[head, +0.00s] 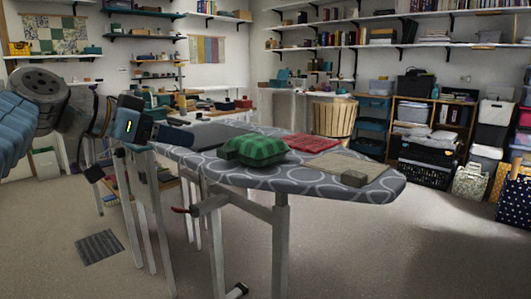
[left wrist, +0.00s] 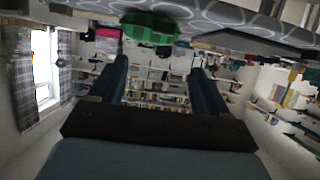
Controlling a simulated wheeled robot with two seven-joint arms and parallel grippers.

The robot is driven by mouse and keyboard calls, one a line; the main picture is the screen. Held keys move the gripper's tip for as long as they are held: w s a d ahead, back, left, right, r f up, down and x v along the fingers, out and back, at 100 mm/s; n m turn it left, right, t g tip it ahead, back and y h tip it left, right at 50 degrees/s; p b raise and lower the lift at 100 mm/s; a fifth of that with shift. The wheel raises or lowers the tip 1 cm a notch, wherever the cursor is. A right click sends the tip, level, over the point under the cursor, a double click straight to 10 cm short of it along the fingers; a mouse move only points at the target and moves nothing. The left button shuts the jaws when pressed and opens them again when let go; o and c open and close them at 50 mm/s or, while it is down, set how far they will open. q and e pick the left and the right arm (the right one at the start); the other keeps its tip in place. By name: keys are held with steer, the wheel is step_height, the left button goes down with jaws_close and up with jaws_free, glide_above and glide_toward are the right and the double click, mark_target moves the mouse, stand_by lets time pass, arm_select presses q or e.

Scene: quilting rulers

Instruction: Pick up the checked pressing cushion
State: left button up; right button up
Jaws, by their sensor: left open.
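The checked pressing cushion (head: 254,150) is green with dark checks. It lies on the grey patterned ironing board (head: 300,182), left of the board's middle in the head view. My left gripper (head: 180,135) is at the left end of the board, left of the cushion and apart from it. In the left wrist view the picture is upside down; the cushion (left wrist: 150,30) shows near the top, beyond the two spread fingers (left wrist: 160,85). Nothing is between the fingers. My right gripper is not in view.
A red cloth (head: 312,143) lies behind the cushion. A wooden basket (head: 334,117) stands behind. The floor in front is mostly clear, with a dark mat (head: 100,247) at left.

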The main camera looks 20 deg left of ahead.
arm_select(q)
glide_toward(222, 150)
steer(key=w+d, duration=0.2)
steer(key=w, duration=0.1)
steer(key=w+f, duration=0.2)
steer(key=w, duration=0.1)
steer(key=w+d+f, duration=0.1)
steer(key=shift+w+d+f, duration=0.1)
steer(key=shift+w+f, duration=0.2)
steer(key=shift+w, duration=0.1)
steer(key=shift+c, duration=0.2)
steer(key=shift+r, duration=0.1)
steer(key=c, duration=1.3)
